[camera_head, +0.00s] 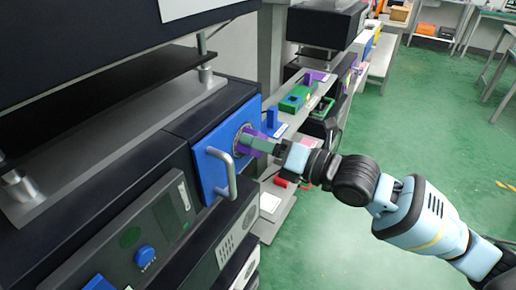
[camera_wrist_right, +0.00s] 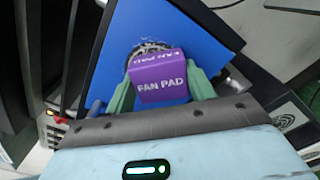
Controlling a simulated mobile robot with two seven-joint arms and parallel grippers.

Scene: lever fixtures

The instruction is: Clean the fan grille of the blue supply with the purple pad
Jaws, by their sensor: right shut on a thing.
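The blue supply (camera_head: 218,160) is a box with a blue front panel and a metal handle, set in the rack at the left of the head view. Its round fan grille (camera_wrist_right: 150,50) shows in the right wrist view, partly covered by the purple pad. My right gripper (camera_head: 262,145) is shut on the purple pad (camera_wrist_right: 160,78), labelled "FAN PAD", one green finger on each side of it. The pad is at the grille, touching or very close; I cannot tell which. My left gripper is not in view.
Below and left of the blue supply is a dark panel with a blue knob (camera_head: 145,256). The handle (camera_head: 224,180) sticks out close below the gripper. A bench with a green tray (camera_head: 296,98) stands behind. Green floor (camera_head: 400,130) is free at the right.

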